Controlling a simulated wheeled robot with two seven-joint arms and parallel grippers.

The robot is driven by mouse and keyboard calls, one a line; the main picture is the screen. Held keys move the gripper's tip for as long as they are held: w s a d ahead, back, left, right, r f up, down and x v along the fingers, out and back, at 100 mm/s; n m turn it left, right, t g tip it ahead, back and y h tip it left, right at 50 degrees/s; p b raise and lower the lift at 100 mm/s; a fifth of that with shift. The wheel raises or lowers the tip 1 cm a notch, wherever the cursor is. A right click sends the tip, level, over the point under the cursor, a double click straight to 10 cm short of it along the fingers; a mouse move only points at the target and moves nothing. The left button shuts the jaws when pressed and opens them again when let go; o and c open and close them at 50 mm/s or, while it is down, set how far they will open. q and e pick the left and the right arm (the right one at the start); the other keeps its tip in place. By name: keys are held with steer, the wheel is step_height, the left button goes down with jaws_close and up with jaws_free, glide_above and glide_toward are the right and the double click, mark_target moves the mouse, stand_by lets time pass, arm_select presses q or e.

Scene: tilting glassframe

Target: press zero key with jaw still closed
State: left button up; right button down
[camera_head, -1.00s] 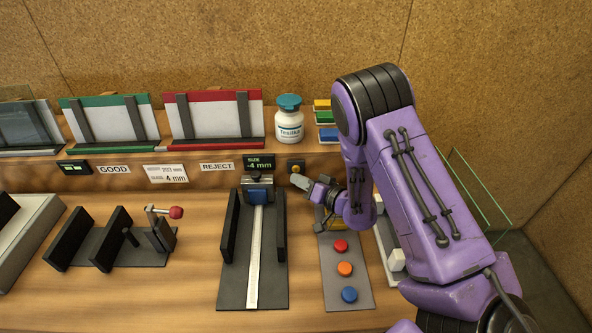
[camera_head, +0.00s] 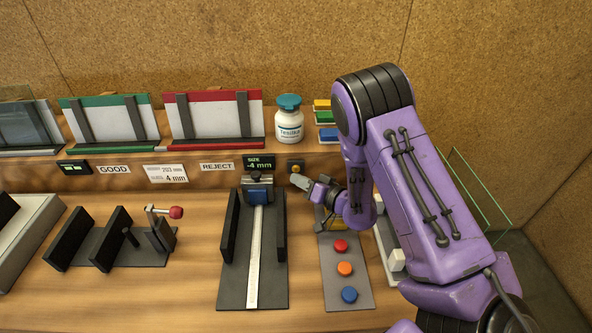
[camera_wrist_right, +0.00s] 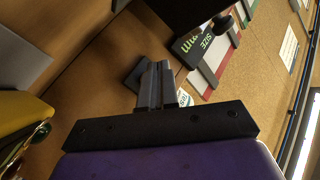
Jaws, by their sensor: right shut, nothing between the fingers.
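The zero key appears to be the small yellow button (camera_head: 296,168) on a dark box in the back ledge's front face, right of the size display (camera_head: 259,162), which reads -4 mm. My right gripper (camera_head: 297,183) is shut and empty. Its fingertips are just below and in front of the key in the head view; I cannot tell whether they touch it. The shut fingers also show in the wrist view (camera_wrist_right: 158,82). The measuring gauge (camera_head: 280,298) has a blue sliding jaw (camera_head: 257,190) at the far end of its pale scale, seemingly closed. My left gripper is not in view.
A plate with red (camera_head: 341,246), orange and blue buttons lies below my right gripper. A white bottle (camera_head: 289,124) stands on the ledge above the key. Red (camera_head: 213,97) and green (camera_head: 108,101) racks stand left. A clamp fixture (camera_head: 150,250) sits on the bench.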

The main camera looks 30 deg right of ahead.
steer(key=shift+w, duration=0.1)
stand_by(0.5)
steer(key=shift+w+d, duration=0.25)
steer(key=shift+w+d, duration=0.2)
steer(key=shift+w, duration=0.15)
stand_by(0.7)
steer(key=shift+s+a, duration=0.45)
steer(key=shift+s, duration=0.25)
steer(key=shift+s+a, duration=0.45)
steer(key=shift+s, duration=0.25)
steer(key=shift+s+a, duration=0.4)
steer(key=shift+s, duration=0.3)
steer(key=shift+s+a, duration=0.45)
steer(key=shift+s, duration=0.25)
